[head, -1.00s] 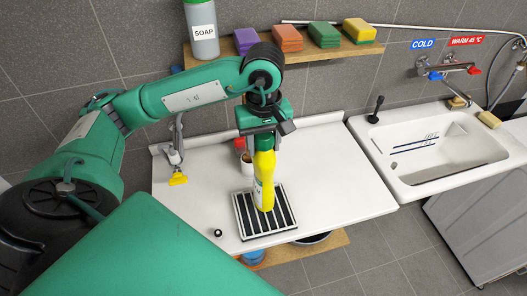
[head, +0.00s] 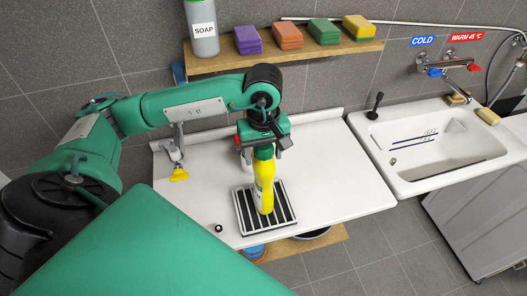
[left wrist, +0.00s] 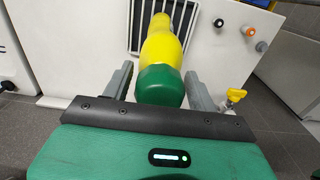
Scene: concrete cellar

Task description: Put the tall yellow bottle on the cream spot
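The tall yellow bottle (head: 264,188) has a green cap and is upright over a black-and-white striped rack (head: 239,215) on the white counter. My left gripper (head: 263,150) points down with its fingers on either side of the bottle's top. In the left wrist view the two fingers (left wrist: 160,75) flank the yellow bottle (left wrist: 165,42) just beyond its green cap. I cannot tell whether the bottle's base touches the rack. I cannot make out a cream spot; the bottle covers part of the rack. My right gripper is out of view.
A small black knob-like thing (head: 219,228) lies left of the rack. A yellow-ended fixture (head: 179,174) stands at the counter's back left. A shelf (head: 300,54) with sponges (head: 286,37) and a soap bottle (head: 203,35) is above. The counter's right side is clear up to the sink (head: 430,150).

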